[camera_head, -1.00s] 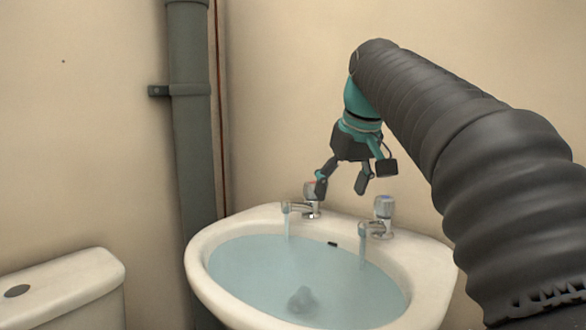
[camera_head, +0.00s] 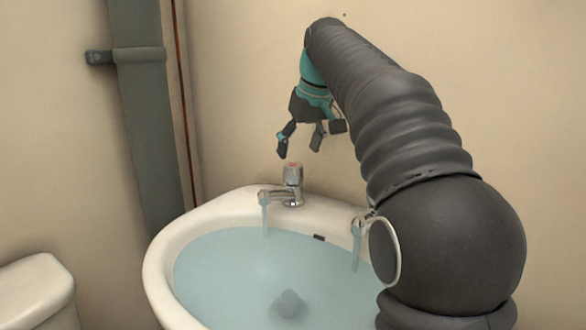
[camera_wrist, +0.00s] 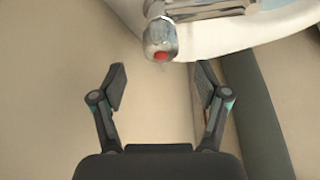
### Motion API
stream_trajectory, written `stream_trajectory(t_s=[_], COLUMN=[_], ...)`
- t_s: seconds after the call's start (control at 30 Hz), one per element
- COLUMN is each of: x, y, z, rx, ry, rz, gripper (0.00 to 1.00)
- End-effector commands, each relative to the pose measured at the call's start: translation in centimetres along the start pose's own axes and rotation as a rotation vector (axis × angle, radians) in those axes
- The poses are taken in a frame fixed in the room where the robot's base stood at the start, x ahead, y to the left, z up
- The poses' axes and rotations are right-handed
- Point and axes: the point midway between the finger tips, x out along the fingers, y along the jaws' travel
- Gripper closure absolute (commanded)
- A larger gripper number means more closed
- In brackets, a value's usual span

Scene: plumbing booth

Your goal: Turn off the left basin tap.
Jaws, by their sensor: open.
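The left basin tap (camera_head: 292,184) is chrome with a red-marked head and stands on the back rim of the basin. Water runs from its spout. In the wrist view its head with the red dot (camera_wrist: 160,50) is at the top, beyond my fingertips and roughly centred between them. My gripper (camera_head: 303,146) is open and empty, just above the tap and apart from it. Both spread fingers show in the wrist view (camera_wrist: 160,88). The right tap (camera_head: 358,224) also runs; my arm hides most of it.
The white basin (camera_head: 163,262) is full of water, with a grey lump in it. A grey-green pipe (camera_head: 143,120) runs up the wall at left. A white cistern (camera_head: 38,290) stands at lower left. The wall behind the taps is bare.

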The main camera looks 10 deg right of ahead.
Motion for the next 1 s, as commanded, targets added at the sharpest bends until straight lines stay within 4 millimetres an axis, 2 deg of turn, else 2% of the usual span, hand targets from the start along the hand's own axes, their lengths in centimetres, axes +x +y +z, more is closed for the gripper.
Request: stream_trajectory(t_s=[0.1, 0.33, 0.5, 0.8, 1.0], x=[2.3, 5.4, 6.4, 6.6, 6.5], y=[-0.1, -0.2, -0.2, -0.2, -0.2], z=[0.0, 0.0, 0.0, -0.1, 0.0], rx=[-0.001, -0.003, -0.003, -0.003, -0.002], ry=[-0.002, -0.002, -0.001, 0.0, 0.0], rz=[-0.002, -0.002, -0.001, -0.001, -0.001], gripper=[0.25, 0.25, 0.25, 0.25, 0.75])
